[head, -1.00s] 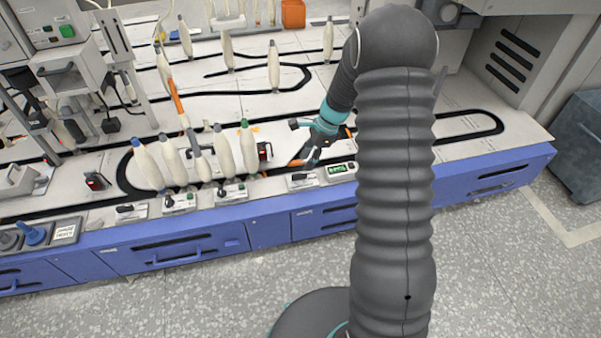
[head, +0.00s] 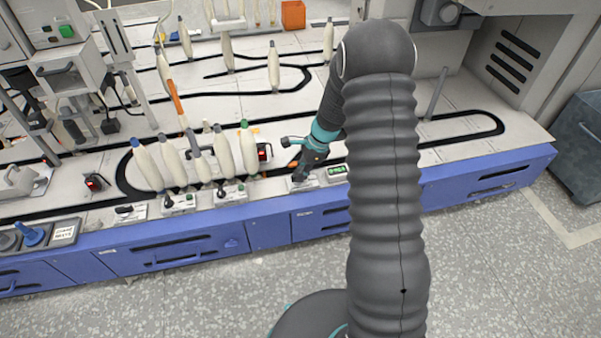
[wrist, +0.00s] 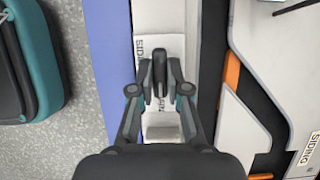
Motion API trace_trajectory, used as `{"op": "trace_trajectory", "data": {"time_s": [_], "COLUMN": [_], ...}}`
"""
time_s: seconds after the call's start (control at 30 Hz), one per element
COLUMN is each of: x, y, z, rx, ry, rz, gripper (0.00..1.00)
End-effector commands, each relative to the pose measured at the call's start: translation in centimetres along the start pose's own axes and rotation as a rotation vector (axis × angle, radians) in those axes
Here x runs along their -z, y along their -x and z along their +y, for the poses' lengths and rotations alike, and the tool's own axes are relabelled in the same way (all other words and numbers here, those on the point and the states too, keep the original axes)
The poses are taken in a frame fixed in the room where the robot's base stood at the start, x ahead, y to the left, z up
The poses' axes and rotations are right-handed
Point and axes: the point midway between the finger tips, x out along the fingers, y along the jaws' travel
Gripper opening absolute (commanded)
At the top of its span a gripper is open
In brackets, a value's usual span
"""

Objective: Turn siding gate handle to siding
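The siding gate handle (wrist: 160,68) is a dark upright lever on a white plate (wrist: 147,22) lettered "SIDING", in the wrist view. My gripper (wrist: 160,90) is open, with one finger on each side of the handle. I cannot tell whether either finger touches it. In the head view my gripper (head: 302,178) is down at the small plate on the bench's front edge, and it hides the handle there.
A small box with a green display (head: 338,170) sits just right of my gripper. Several cream bobbins (head: 224,152) stand to the left, behind other levered plates (head: 231,193). Blue drawers (head: 195,245) run along the bench front. The bench's right part is fairly clear.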

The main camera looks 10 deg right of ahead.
Motion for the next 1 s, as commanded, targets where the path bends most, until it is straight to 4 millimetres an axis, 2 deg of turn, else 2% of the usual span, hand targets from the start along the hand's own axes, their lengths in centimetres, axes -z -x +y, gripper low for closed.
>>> {"op": "trace_trajectory", "data": {"time_s": [0.47, 1.0], "x": [-0.01, -0.16], "y": [0.0, -0.03], "z": [-0.08, -0.5], "rx": [-0.029, -0.203], "ry": [0.067, 0.488], "rz": [0.0, 0.0], "gripper": [0.0, 0.0]}}
